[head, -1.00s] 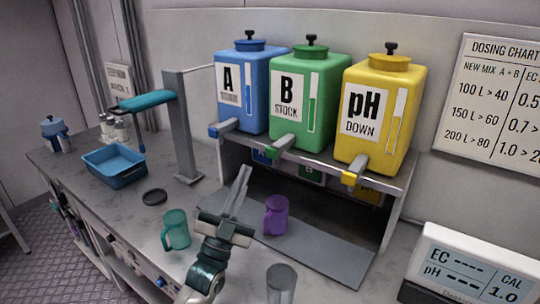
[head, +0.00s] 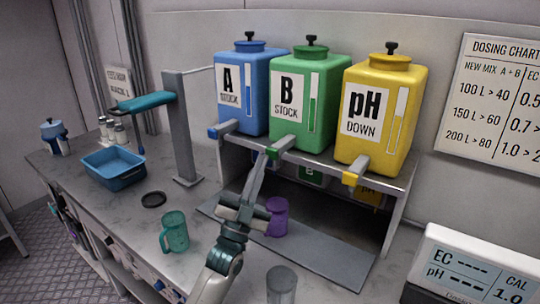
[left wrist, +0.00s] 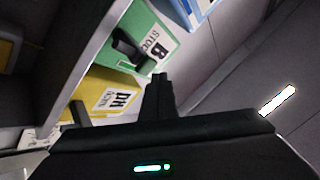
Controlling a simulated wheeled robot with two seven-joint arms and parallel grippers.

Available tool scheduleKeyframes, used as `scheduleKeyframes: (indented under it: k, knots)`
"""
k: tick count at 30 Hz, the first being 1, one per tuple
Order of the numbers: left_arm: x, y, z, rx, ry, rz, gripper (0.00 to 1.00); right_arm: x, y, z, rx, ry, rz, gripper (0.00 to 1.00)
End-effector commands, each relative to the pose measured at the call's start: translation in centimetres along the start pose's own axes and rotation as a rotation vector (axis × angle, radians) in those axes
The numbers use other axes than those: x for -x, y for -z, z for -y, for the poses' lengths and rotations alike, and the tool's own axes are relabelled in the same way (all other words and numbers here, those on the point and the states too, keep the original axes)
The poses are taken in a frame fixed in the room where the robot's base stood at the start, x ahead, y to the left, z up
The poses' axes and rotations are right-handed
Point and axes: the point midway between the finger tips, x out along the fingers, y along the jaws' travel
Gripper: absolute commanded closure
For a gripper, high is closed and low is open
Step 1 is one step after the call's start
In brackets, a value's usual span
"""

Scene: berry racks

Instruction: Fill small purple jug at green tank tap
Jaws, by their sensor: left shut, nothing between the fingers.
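The green tank (head: 310,100), marked B STOCK, stands on the shelf between two others. Its green-ended tap (head: 280,147) sticks out at the front. The small purple jug (head: 277,217) stands upright on the grey board below the tap, partly hidden by my left gripper. My left gripper (head: 259,162) is shut and empty, pointing up, with its tips just below and left of the green tap in the head view. In the left wrist view the fingers (left wrist: 159,82) are together, and the green tank (left wrist: 148,40) and its dark tap lie beyond them. My right gripper is not in view.
A blue tank (head: 243,95) and a yellow tank (head: 380,120) flank the green one on the shelf. A teal jug (head: 175,232) and a clear cup (head: 281,284) stand on the bench. A blue tray (head: 114,170) and a meter (head: 470,265) are at the sides.

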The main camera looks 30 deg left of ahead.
Motion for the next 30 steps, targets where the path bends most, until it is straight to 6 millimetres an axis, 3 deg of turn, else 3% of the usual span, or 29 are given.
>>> scheduleKeyframes:
  k: [30]
  knots:
    - [0.02,0.01,0.01,0.000,0.000,0.000,1.00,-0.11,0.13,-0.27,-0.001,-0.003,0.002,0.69]
